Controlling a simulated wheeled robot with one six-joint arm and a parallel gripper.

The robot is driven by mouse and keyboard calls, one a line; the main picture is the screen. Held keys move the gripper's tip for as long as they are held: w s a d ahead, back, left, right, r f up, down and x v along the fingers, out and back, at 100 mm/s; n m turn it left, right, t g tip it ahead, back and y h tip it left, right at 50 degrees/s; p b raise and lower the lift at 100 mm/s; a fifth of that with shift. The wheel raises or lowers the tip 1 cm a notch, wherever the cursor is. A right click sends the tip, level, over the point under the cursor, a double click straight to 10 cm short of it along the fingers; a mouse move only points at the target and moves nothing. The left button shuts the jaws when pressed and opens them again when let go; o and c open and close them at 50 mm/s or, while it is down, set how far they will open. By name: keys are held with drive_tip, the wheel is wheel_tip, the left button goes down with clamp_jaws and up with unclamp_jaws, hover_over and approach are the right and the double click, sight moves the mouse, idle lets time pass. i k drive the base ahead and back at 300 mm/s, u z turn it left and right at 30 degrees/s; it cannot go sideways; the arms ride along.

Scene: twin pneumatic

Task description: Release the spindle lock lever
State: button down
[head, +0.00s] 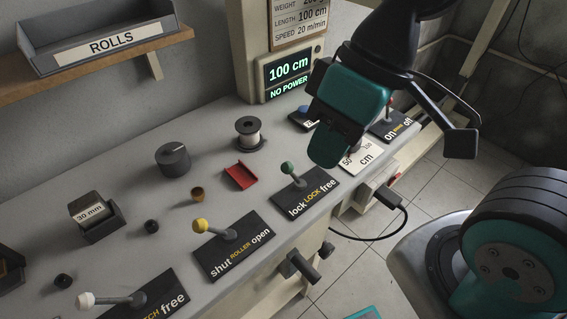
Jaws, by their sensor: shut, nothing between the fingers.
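The lock lever (288,170) has a green knob on a short grey stem. It stands on a dark plate (315,199) marked "lock", "LOCK" and "free". The knob leans to the left of its base, on the "lock" side. My gripper (328,150) is teal and dark. It is shut and empty, above and to the right of the green knob, apart from it in the picture. It hides part of the bench behind the lever, including part of a "50 cm" plate. How high it is above the bench is hard to tell.
A yellow-knobbed roller lever (201,226) and a white-knobbed lever (87,300) stand to the left. A spool (249,134), red tray (241,176) and dark dial (173,159) sit behind. An on/off switch plate (397,127) is at right. The display (288,77) reads "100 cm NO POWER".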

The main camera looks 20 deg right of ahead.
sight(287, 168)
drive_tip(key=z, duration=1.95)
drive_tip(key=k, duration=1.1)
drive_tip(key=u, duration=1.3)
drive_tip(key=i, duration=0.5)
drive_tip(key=u, duration=0.1)
